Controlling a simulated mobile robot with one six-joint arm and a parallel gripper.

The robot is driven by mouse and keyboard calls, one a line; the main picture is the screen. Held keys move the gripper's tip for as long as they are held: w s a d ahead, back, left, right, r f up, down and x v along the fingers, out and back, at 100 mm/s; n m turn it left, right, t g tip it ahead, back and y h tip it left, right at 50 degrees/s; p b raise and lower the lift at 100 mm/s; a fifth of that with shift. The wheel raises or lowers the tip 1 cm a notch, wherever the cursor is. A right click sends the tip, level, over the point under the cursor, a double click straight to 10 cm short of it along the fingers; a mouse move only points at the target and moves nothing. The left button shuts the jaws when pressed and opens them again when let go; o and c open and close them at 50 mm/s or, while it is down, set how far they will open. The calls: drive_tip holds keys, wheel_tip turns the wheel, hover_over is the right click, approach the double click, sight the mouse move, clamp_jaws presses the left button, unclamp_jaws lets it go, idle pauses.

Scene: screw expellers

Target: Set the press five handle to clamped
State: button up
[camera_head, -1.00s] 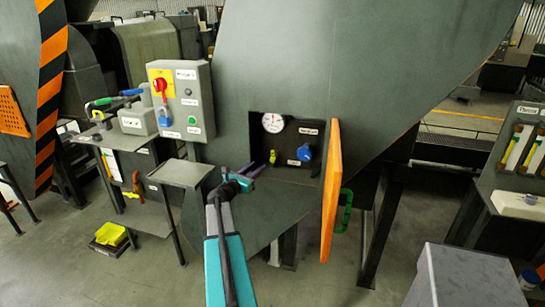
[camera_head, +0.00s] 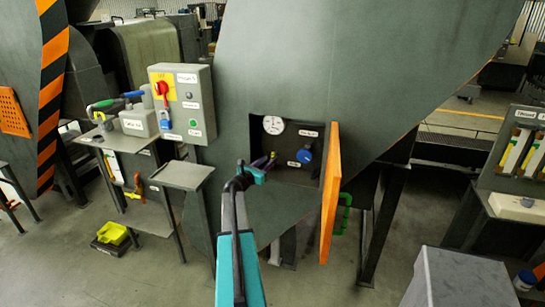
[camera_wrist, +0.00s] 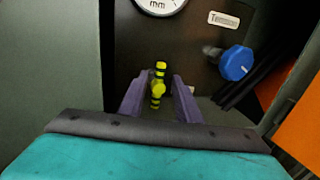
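The press handle (camera_wrist: 158,86) is a small yellow-green piece with black bands. It stands roughly upright in the wrist view, inside the dark recess (camera_head: 293,173) of the big grey press. My gripper (camera_head: 262,169) is at the recess opening in the head view and largely covers the handle there. In the wrist view my gripper (camera_wrist: 157,93) has its two purple fingers apart, one on each side of the handle. I cannot tell whether either finger touches it.
A white dial gauge (camera_head: 273,125) and a blue knob (camera_head: 304,156) sit in the recess above and right of the handle. An orange door (camera_head: 331,192) stands open at the right side. A grey control box (camera_head: 182,104) and a small table (camera_head: 183,175) are to the left.

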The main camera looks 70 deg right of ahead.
sight(273, 157)
drive_tip(key=shift+p+x, duration=0.75)
drive_tip(key=shift+x, duration=1.8)
clamp_jaws()
drive_tip(key=shift+w+a, duration=0.1)
drive_tip(key=shift+a, duration=0.3)
drive_tip(key=shift+d+f, duration=0.1)
drive_tip(key=shift+d, duration=0.15)
